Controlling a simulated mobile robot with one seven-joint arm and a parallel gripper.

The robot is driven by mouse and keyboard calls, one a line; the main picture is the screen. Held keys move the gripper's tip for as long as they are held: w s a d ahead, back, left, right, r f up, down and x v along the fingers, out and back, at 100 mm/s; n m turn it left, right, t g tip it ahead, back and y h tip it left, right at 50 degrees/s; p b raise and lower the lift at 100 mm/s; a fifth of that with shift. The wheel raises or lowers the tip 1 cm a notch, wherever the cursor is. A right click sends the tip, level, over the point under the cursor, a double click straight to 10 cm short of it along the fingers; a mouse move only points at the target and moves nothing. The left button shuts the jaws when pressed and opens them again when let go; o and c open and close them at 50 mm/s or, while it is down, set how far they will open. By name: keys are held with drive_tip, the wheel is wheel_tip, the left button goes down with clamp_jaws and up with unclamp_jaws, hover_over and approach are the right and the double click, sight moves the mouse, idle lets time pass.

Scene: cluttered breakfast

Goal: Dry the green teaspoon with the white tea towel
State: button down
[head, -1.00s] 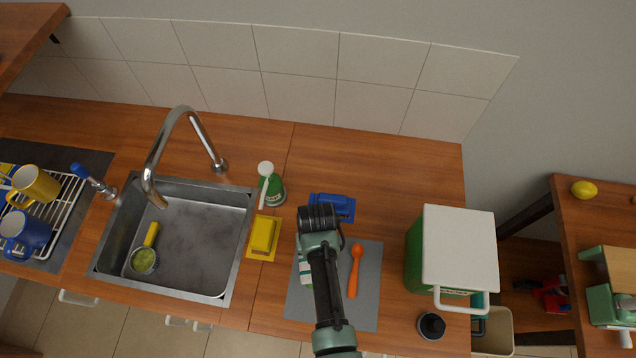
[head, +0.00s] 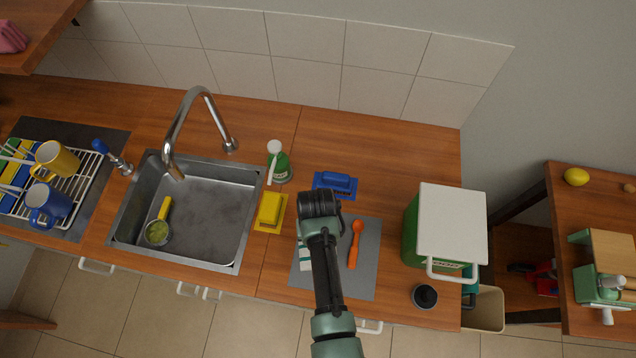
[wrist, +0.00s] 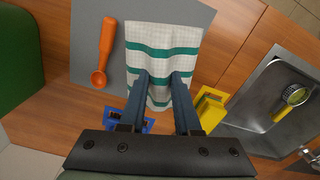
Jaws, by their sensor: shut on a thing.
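The white tea towel (wrist: 160,50) with green stripes lies on a grey mat (wrist: 85,45) in the wrist view. My gripper (wrist: 162,78) is shut on the near part of the towel, and the cloth is bunched between the fingers. In the head view only a strip of the towel (head: 304,260) shows beside my arm, and my fingertips are hidden under the wrist. An orange spoon (head: 355,245) lies on the mat beside the towel; it also shows in the wrist view (wrist: 104,50). I see no green teaspoon in either view.
A blue block (head: 337,181) and a yellow block (head: 269,210) sit near the mat. A green bottle (head: 278,165) stands behind. A sink (head: 240,180) is left, a white-lidded green box (head: 450,220) right, with a black round object (head: 425,296) in front. The counter's back right is clear.

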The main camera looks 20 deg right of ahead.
drive_tip(key=shift+r+p, duration=1.25)
drive_tip(key=shift+r, duration=0.55)
drive_tip(key=shift+w+a+f+b, duration=0.25)
drive_tip(key=shift+a+f+b, duration=0.15)
drive_tip(key=shift+b, duration=0.6)
drive_tip(key=a+b, duration=0.1)
drive_tip(key=b, duration=0.1)
drive_tip(key=w+a+n+b, duration=0.1)
drive_tip(key=b, duration=0.1)
drive_tip(key=a+b, duration=0.1)
drive_tip(key=b, duration=0.1)
drive_tip(key=shift+w+f+n, duration=0.25)
drive_tip(key=shift+f+n, duration=0.05)
drive_tip(key=shift+f, duration=0.05)
drive_tip(key=shift+s+a+r+n+b, duration=0.1)
drive_tip(key=shift+a+r+n+b, duration=0.2)
drive_tip(key=shift+a+b, duration=0.8)
drive_tip(key=shift+s+a+r+n+b, duration=0.1)
drive_tip(key=shift+a+n+b, duration=0.25)
drive_tip(key=shift+a+b, duration=0.75)
drive_tip(key=shift+a+r+n+b, duration=0.15)
drive_tip(key=shift+a+n+b, duration=0.35)
drive_tip(key=shift+b, duration=1.05)
